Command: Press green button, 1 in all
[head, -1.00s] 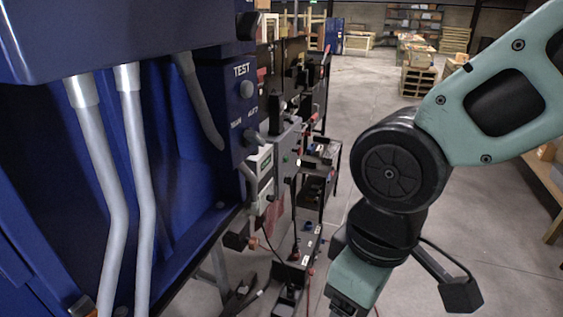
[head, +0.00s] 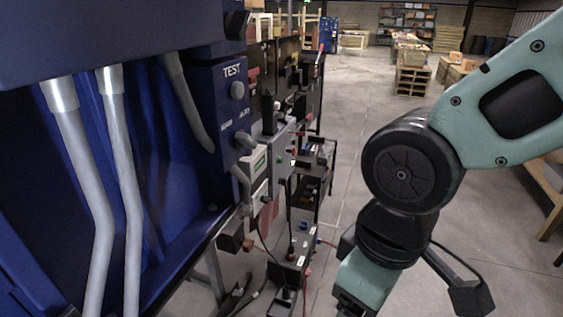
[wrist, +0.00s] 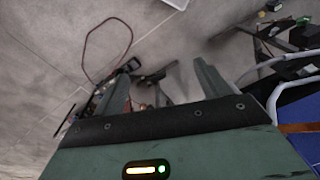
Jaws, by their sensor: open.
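A small green spot (head: 294,151), which looks like the green button, sits on a grey box (head: 280,143) beyond the blue cabinet in the head view. It is too small to tell its shape or whether it is pressed. My gripper points down at the bottom of the head view, to the right of that box, with its fingers cut off by the frame edge. In the wrist view my gripper (wrist: 160,82) has its two fingers spread apart with nothing between them. I cannot make out the green button in the wrist view.
A blue cabinet (head: 168,160) with grey conduits and a TEST knob (head: 237,90) fills the left. Benches and a black shelf (head: 311,185) with equipment and cables stand beyond it. Open concrete floor (head: 350,170) lies in the middle. A wooden table edge (head: 548,190) is at the right.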

